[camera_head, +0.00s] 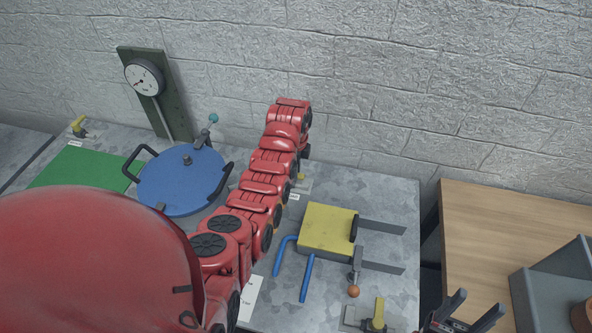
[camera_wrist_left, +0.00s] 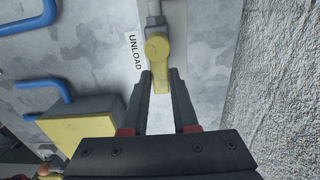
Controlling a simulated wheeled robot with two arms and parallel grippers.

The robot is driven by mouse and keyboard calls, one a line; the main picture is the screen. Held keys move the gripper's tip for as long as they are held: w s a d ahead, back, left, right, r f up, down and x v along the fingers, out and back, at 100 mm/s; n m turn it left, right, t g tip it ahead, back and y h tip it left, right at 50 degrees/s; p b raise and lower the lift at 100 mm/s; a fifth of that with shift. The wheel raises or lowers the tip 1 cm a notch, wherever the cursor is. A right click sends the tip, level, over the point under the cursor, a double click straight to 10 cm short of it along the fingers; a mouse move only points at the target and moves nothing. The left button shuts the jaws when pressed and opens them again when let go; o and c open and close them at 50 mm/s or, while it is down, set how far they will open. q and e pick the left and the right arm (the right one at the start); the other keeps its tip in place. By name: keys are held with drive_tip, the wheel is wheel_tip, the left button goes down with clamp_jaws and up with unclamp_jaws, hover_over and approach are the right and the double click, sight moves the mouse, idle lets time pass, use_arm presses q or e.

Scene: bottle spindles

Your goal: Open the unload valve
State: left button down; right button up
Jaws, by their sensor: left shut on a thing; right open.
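The unload valve shows in the left wrist view with a yellow handle (camera_wrist_left: 157,48) on a grey pipe fitting, beside a white UNLOAD label (camera_wrist_left: 133,52). My left gripper (camera_wrist_left: 162,78) is shut on the handle, its dark fingertips on either side of the handle's lower end. In the head view only a small yellow bit of this valve (camera_head: 300,177) shows beside my red left arm, and the arm hides most of my left gripper. My right gripper (camera_head: 465,312) is open and empty at the bottom right, between the metal table and the wooden one.
A yellow block (camera_head: 327,228) with blue handles and an orange-knobbed lever (camera_head: 353,290) is right of my left arm. Another yellow-handled valve (camera_head: 378,314) is at the front. A blue lid (camera_head: 182,180), a green panel (camera_head: 80,168) and a gauge (camera_head: 144,77) are left. A wall runs behind.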

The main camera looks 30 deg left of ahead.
use_arm(q)
drive_tip(key=c, duration=0.7)
unclamp_jaws()
drive_tip(key=shift+w+r+b, duration=0.1)
drive_tip(key=shift+r+b, duration=0.2)
drive_tip(key=shift+r, duration=0.15)
drive_tip(key=shift+r+b, duration=0.35)
drive_tip(key=shift+r, duration=0.3)
drive_tip(key=shift+r+p, duration=4.4)
drive_tip(key=shift+r, duration=3.2)
